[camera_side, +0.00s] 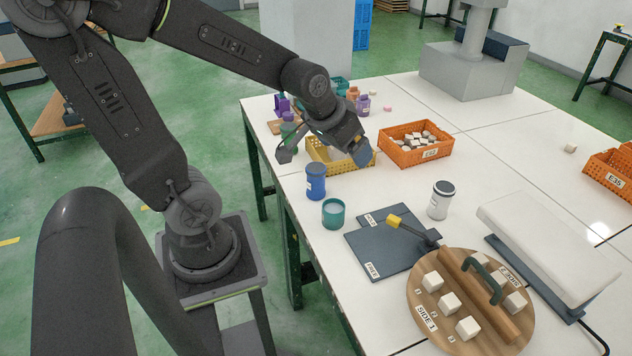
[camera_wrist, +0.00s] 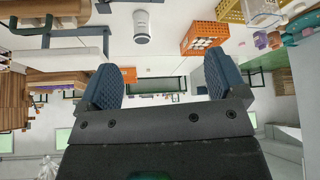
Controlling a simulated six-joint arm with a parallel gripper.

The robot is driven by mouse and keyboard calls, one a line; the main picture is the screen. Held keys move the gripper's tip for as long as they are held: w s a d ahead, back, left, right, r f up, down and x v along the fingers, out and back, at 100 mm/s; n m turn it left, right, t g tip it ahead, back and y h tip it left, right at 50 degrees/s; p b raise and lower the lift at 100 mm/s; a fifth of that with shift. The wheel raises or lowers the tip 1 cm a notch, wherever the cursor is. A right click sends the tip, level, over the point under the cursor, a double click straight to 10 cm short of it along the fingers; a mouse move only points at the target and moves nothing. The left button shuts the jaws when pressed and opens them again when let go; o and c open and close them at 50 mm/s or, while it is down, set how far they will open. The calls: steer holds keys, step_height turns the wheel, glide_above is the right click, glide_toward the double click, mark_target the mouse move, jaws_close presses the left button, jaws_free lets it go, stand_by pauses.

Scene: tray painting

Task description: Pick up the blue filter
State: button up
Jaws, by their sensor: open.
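No object is plainly recognisable as a blue filter. The clearest blue item is a small upright jar (camera_side: 316,184) with a blue lid, near the table's left edge in the side view. My gripper (camera_side: 323,154) hangs above and behind that jar, over the yellow crate area, with its fingers spread. In the wrist view the two blue-padded fingers (camera_wrist: 163,84) are wide apart with nothing held between them. I cannot make out the blue jar in the wrist view.
A teal cup (camera_side: 333,214), a white canister (camera_side: 440,201) and dark labelled plates (camera_side: 384,254) stand or lie nearby. A yellow crate (camera_side: 331,168) and an orange crate (camera_side: 414,155) are behind. A round wooden board (camera_side: 416,285) holds white cubes.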

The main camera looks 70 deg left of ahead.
mark_target(316, 167)
steer(key=a+f+n+y, duration=0.1)
steer(key=a+f+n, duration=0.1)
steer(key=a+f, duration=0.3)
steer(key=a+f+n+y, duration=0.1)
steer(key=a+f, duration=0.4)
steer(key=a, duration=0.1)
steer(key=a+f+n+g+y, duration=0.1)
steer(key=a+f+n, duration=0.1)
steer(key=a+f, duration=0.3)
steer(key=shift+a+f+n, duration=0.3)
steer(key=shift+a, duration=0.4)
steer(key=shift+x, duration=3.6)
steer(key=c, duration=1.1)
